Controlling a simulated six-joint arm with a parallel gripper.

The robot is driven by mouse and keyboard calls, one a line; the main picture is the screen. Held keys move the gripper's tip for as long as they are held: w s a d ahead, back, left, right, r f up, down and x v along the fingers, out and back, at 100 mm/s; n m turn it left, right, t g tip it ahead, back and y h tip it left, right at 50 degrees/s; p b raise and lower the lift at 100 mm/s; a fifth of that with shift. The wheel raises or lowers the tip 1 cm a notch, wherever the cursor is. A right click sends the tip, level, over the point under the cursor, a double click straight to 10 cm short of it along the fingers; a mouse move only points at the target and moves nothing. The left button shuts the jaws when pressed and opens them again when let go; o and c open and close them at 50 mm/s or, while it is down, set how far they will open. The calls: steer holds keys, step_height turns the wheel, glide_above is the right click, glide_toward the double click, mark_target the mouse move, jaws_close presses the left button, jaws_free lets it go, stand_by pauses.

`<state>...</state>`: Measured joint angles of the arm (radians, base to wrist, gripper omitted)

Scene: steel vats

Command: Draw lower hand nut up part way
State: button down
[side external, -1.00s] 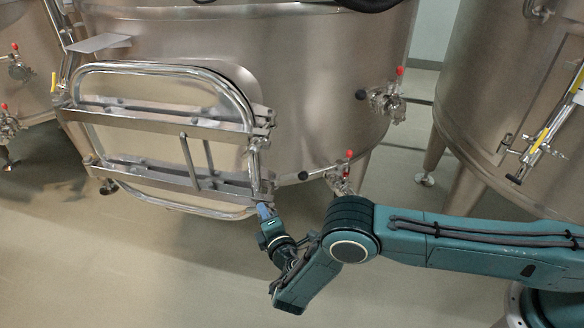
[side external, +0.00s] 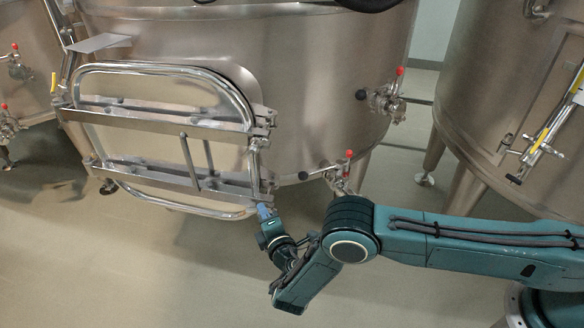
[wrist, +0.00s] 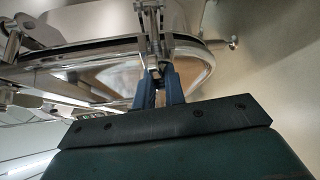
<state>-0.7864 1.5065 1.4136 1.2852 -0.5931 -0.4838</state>
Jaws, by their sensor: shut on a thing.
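The steel vat (side external: 300,90) carries a rectangular door (side external: 160,130) framed by a shiny tube and crossed by two horizontal bars. The lower bar (side external: 170,178) ends at the right in a small latch with the lower hand nut, which is largely hidden by my gripper in the side view. My gripper (side external: 265,208) reaches up to it from below, at the door's lower right corner. In the wrist view, the blue fingers of my gripper (wrist: 158,88) are closed around a small metal part below the steel latch bracket (wrist: 152,25); this is the lower hand nut, only partly visible.
The upper bar (side external: 160,115) ends in a similar latch (side external: 263,118) above. A valve with a red knob (side external: 342,172) stands close to the right of my gripper, over my arm's elbow. Another vat (side external: 500,90) stands at the right. The floor (side external: 130,270) below the door is clear.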

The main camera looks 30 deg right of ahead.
steer(key=c, duration=1.7)
jaws_free()
steer(key=shift+a, duration=0.1)
steer(key=s+a, duration=0.6)
steer(key=shift+s+a, duration=0.1)
steer(key=shift+s, duration=0.1)
steer(key=shift+r, duration=0.1)
